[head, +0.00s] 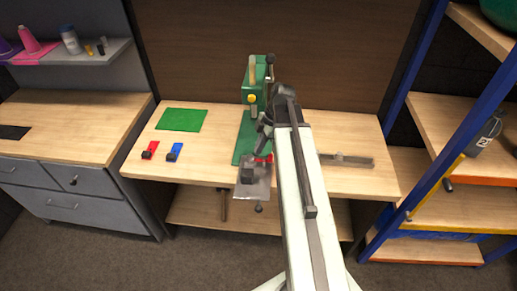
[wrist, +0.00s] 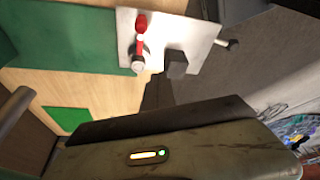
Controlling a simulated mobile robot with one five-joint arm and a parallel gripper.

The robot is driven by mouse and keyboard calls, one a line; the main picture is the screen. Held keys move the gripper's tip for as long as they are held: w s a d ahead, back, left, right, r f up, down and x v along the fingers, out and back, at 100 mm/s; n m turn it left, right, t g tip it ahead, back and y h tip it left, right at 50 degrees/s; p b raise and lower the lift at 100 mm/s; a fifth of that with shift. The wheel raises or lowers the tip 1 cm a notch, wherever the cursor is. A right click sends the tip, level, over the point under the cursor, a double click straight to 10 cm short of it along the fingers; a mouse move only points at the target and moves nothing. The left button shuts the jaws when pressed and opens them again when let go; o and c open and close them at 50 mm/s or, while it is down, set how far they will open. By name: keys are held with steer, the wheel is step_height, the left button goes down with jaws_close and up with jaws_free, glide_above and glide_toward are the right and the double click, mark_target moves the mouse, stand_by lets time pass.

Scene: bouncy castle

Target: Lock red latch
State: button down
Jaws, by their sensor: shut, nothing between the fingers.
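A latch with a red handle (wrist: 140,40) is mounted on a pale metal plate (wrist: 190,27), beside a dark block (wrist: 176,64). In the head view, its red part (head: 264,158) shows at the back edge of the plate (head: 262,191), partly hidden by my arm. I cannot tell whether the latch is locked. My gripper (wrist: 157,92) is shut and empty, just below the plate in the wrist view, apart from the red handle as far as I can see. In the head view, my arm hides most of the gripper.
A green press (head: 257,80) stands behind the plate on the wooden workbench (head: 215,170). A small red-and-black item (head: 150,150), a blue one (head: 174,152) and a green sheet (head: 181,120) lie left. A metal tool (head: 346,160) lies right. Shelving (head: 455,160) stands at the right.

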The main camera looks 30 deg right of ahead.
steer(key=v, duration=0.1)
steer(key=p+v, duration=0.2)
steer(key=v, duration=0.1)
steer(key=shift+w, duration=0.35)
steer(key=shift+a, duration=0.1)
steer(key=s+a+f+m+h+b, duration=0.1)
steer(key=a+f+m+h, duration=0.1)
steer(key=a+m, duration=0.5)
steer(key=s+a+f+m+h+b, duration=0.1)
steer(key=a+f+m+b, duration=0.1)
steer(key=a+m, duration=0.6)
steer(key=a, duration=0.6)
steer(key=shift+s+f+g+h, duration=0.2)
steer(key=shift+f+g+h, duration=0.1)
steer(key=shift+g+h, duration=0.1)
